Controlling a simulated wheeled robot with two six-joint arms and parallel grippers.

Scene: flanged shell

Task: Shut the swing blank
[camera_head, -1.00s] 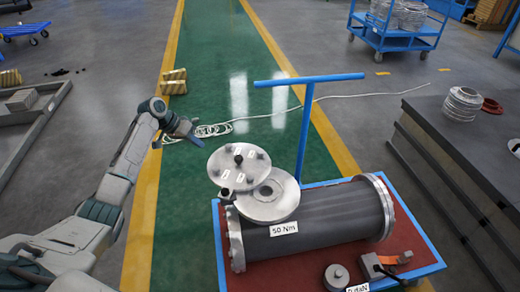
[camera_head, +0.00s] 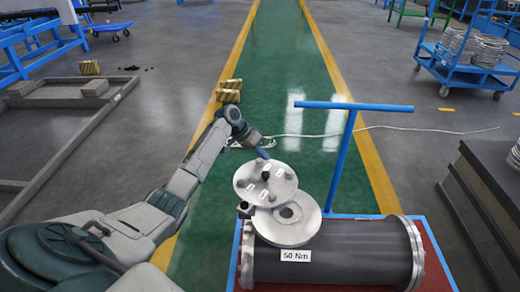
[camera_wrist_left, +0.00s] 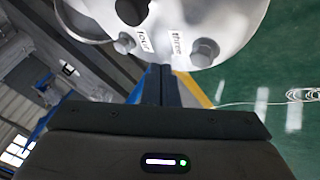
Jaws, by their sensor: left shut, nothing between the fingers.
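The swing blank (camera_head: 254,190), a round grey disc with several labelled bolts, stands swung aside from the nozzle flange (camera_head: 297,236). It overlaps the flange's far left side in the head view, leaving the dark bore showing. A small hinge block (camera_head: 245,209) sits at their left. The flange is on top of the dark shell (camera_head: 340,257), labelled "50 Nm". My left gripper (camera_head: 266,154) is shut and empty at the blank's far edge. In the left wrist view its fingers (camera_wrist_left: 166,84) are just beside the blank's rim (camera_wrist_left: 222,50); contact is unclear. My right gripper is out of view.
The shell lies on a red-topped cart with a blue frame (camera_head: 448,277) and upright blue handle (camera_head: 345,150) right of the blank. A dark stack (camera_head: 490,190) stands at right.

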